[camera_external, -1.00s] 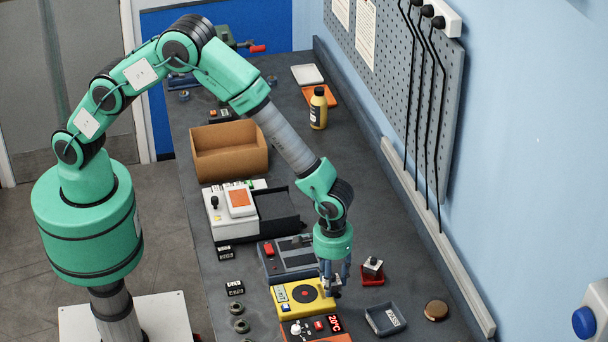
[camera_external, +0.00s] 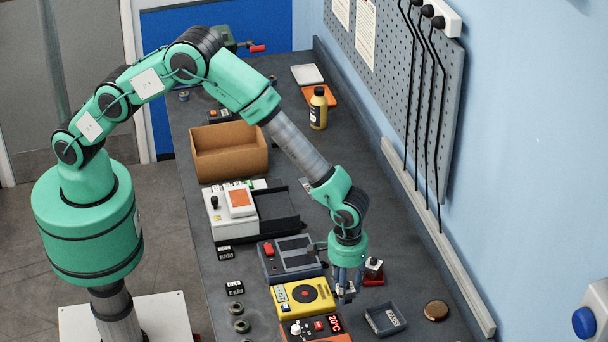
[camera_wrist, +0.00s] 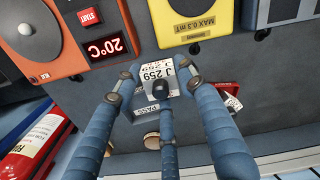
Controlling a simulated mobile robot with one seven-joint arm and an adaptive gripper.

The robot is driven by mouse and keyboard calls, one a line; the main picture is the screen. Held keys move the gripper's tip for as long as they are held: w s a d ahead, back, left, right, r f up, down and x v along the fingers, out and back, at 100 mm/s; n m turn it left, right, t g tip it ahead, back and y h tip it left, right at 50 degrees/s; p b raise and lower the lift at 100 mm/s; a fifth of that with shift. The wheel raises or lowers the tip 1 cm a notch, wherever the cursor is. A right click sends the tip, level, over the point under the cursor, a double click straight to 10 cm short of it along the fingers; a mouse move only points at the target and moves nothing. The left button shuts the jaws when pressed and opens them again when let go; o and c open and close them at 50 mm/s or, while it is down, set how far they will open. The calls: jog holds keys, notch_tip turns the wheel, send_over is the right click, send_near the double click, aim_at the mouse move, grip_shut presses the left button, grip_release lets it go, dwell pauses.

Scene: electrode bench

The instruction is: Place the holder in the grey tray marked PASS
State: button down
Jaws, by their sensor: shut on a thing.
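The holder (camera_wrist: 157,74) has a white label reading J 259 and sits between my fingers in the wrist view. My gripper (camera_external: 346,289) is shut on it; the three blue fingers (camera_wrist: 160,92) close around it. In the external view the fingers mostly hide the holder. The grey tray marked PASS (camera_external: 372,320) stands on the bench just right of and nearer than my gripper, and looks empty. In the wrist view this tray (camera_wrist: 140,121) shows partly behind the holder and fingers.
A yellow device (camera_external: 284,297) with a black disc lies left of my gripper, with an orange hotplate (camera_external: 300,333) reading 20°C nearer. A red tray (camera_external: 374,281) with a block on it stands close right of my fingers. A round brown lid (camera_external: 435,310) lies farther right.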

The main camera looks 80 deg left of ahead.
jog(key=w+d, duration=0.2)
jog(key=w, duration=0.1)
jog(key=w+d, duration=0.2)
jog(key=w, duration=0.1)
jog(key=w+d+f, duration=0.1)
jog(key=w+d, duration=0.2)
jog(key=shift+w, duration=0.4)
jog(key=shift+a+f, duration=0.1)
jog(key=shift+f+p, duration=0.35)
jog(key=shift+f, duration=1.3)
jog(key=shift+f, duration=0.15)
jog(key=c, duration=1)
grip_release()
jog(key=shift+f, duration=0.1)
jog(key=shift+c, duration=0.2)
jog(key=shift+r, duration=0.2)
notch_tip(320, 180, up, 12)
